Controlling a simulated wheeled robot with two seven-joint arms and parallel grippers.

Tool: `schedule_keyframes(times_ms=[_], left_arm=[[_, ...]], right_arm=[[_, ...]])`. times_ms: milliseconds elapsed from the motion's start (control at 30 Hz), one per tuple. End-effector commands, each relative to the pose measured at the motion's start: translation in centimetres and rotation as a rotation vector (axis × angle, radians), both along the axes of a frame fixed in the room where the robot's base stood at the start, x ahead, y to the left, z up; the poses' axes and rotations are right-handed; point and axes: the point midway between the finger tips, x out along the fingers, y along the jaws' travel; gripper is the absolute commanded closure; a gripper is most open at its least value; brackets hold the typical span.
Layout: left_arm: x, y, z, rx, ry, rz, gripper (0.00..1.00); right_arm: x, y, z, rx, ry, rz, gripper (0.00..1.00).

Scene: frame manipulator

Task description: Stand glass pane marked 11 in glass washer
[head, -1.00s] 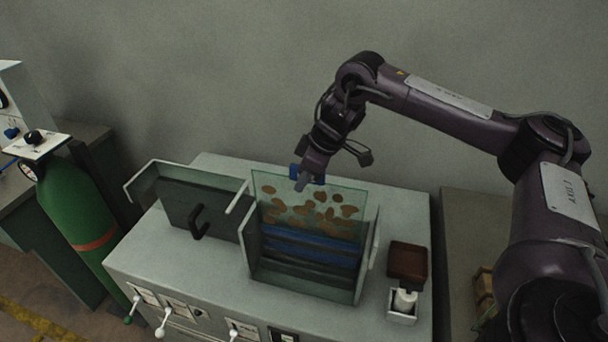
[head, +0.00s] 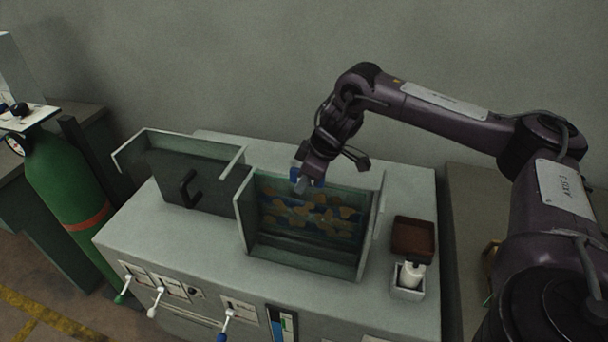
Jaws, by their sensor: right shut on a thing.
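The glass pane (head: 320,212), clear greenish with brown blotches, stands upright inside the open-topped glass washer (head: 246,222). Its number cannot be read from here. Blue bars of the washer show through and around the pane's lower part. My right gripper (head: 308,183) reaches down from above and is shut on the pane's top edge, left of its middle. The fingertips are partly hidden, and I cannot tell whether the pane's bottom edge touches the washer floor. My left gripper is not in view.
A dark panel with a black handle (head: 188,188) stands left of the washer. A brown tray (head: 413,238) and a small white holder (head: 408,280) sit to its right. Levers (head: 156,300) line the bench front. A green cylinder (head: 68,190) stands far left.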

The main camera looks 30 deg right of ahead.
Motion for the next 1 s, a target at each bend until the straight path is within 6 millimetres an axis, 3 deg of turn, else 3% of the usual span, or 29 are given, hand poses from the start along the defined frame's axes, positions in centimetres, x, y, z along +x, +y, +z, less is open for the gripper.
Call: schedule_keyframes(times_ms=[433, 1000], left_arm=[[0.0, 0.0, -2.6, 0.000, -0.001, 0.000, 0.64], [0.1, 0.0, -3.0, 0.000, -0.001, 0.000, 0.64]], right_arm=[[0.0, 0.0, -5.1, 0.000, -0.001, 0.001, 1.00], [0.1, 0.0, -6.1, 0.000, -0.003, 0.001, 1.00]])
